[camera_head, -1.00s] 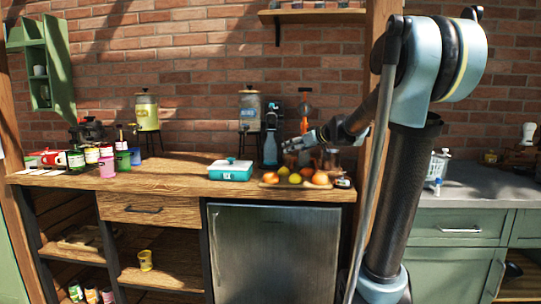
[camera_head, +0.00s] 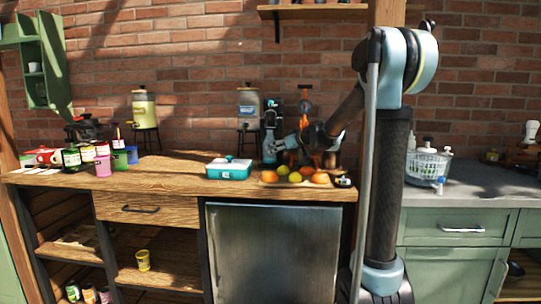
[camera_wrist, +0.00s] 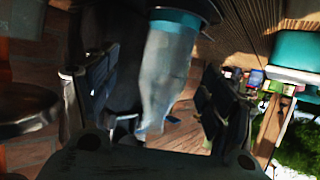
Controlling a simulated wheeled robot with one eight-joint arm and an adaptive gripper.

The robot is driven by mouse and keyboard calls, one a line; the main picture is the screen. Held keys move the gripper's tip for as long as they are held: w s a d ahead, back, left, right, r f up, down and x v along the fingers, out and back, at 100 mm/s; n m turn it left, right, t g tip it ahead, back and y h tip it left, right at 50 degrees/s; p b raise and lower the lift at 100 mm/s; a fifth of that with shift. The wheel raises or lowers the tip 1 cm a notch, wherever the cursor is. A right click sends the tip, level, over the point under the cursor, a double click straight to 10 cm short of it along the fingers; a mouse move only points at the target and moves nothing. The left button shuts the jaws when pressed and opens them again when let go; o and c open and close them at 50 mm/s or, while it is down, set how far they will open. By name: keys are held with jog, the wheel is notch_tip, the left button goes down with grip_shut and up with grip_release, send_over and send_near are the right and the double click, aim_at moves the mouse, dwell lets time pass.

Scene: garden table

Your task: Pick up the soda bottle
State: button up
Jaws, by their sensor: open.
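The soda bottle (camera_head: 269,150) is a pale blue, translucent bottle at the back of the wooden counter, in front of a dark machine (camera_head: 275,112). My gripper (camera_head: 281,145) is just to its right in the head view. In the wrist view the bottle (camera_wrist: 167,72) shows between the two dark fingers of my gripper (camera_wrist: 150,92), with a gap on each side. The fingers are open and do not appear to touch it. Its teal end is near the top of that view, below a dark part.
A teal box (camera_head: 229,170) stands on the counter (camera_head: 160,178) left of the bottle. Several fruits (camera_head: 294,177) lie on a board in front of my gripper. A drink dispenser (camera_head: 249,103) stands behind left. The counter's middle left is clear.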

jog(key=shift+s+a+x, duration=0.15)
jog(key=shift+x, duration=1.45)
jog(key=shift+s+a+x, duration=0.1)
jog(key=shift+a+x, duration=0.1)
jog(key=shift+x, duration=1.4)
jog(key=shift+r, duration=0.1)
jog(key=shift+c, duration=0.2)
jog(key=c, duration=1.6)
jog(key=shift+s+r, duration=0.1)
jog(key=shift+r, duration=0.15)
